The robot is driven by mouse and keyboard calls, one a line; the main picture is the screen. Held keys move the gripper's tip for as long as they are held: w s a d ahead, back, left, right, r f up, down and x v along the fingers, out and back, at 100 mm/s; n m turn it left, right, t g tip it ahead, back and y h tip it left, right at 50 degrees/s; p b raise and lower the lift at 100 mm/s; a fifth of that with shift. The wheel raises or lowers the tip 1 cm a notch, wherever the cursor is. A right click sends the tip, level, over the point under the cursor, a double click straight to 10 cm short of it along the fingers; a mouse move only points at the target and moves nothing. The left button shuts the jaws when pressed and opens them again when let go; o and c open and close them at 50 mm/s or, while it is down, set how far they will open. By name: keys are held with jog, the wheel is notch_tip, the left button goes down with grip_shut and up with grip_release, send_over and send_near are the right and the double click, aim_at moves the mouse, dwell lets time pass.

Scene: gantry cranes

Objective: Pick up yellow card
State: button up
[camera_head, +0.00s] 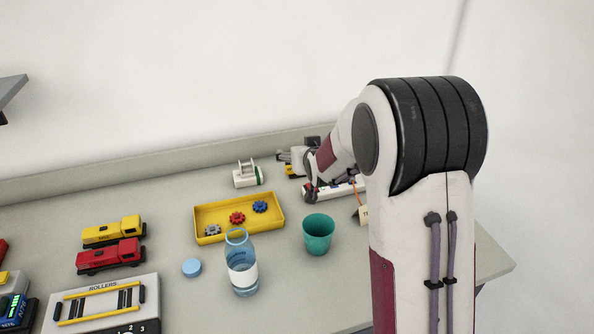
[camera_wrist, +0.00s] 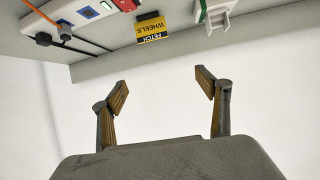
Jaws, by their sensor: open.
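The yellow card (camera_wrist: 152,28) has a black band and the upside-down words "FETCH WHEELS". It shows at the top middle of the wrist view, on the grey surface near its edge. In the head view a small yellow patch (camera_head: 291,171), likely the same card, shows beside my wrist, partly hidden. My gripper (camera_wrist: 161,79) is open with its two fingers wide apart and nothing between them. The card lies beyond the fingertips, apart from them. In the head view my gripper (camera_head: 285,156) is at the back of the table, largely hidden by my arm.
A white bracket (camera_head: 246,175) stands left of my gripper. A white power strip (camera_head: 335,190) lies below my wrist. A yellow tray (camera_head: 205,233) with gears, a teal cup (camera_head: 318,234) and a bottle (camera_head: 242,265) stand nearer. The back wall is close behind.

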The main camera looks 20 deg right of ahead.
jog(key=shift+t, duration=0.7)
jog(key=w+f, duration=0.1)
jog(key=f, duration=0.2)
jog(key=w+d+f, duration=0.1)
jog(key=w+f, duration=0.1)
jog(key=f, duration=0.2)
jog(key=w+d+f, duration=0.1)
jog(key=w+f, duration=0.1)
jog(key=f, duration=0.2)
jog(key=shift+w+f, duration=0.15)
jog(key=shift+w, duration=0.05)
jog(key=shift+f, duration=0.2)
jog(key=shift+x, duration=1.25)
jog(key=shift+w, duration=0.1)
jog(key=shift+x, duration=2.5)
jog(key=shift+a+r, duration=0.1)
jog(key=shift+a, duration=0.05)
jog(key=shift+c, duration=0.4)
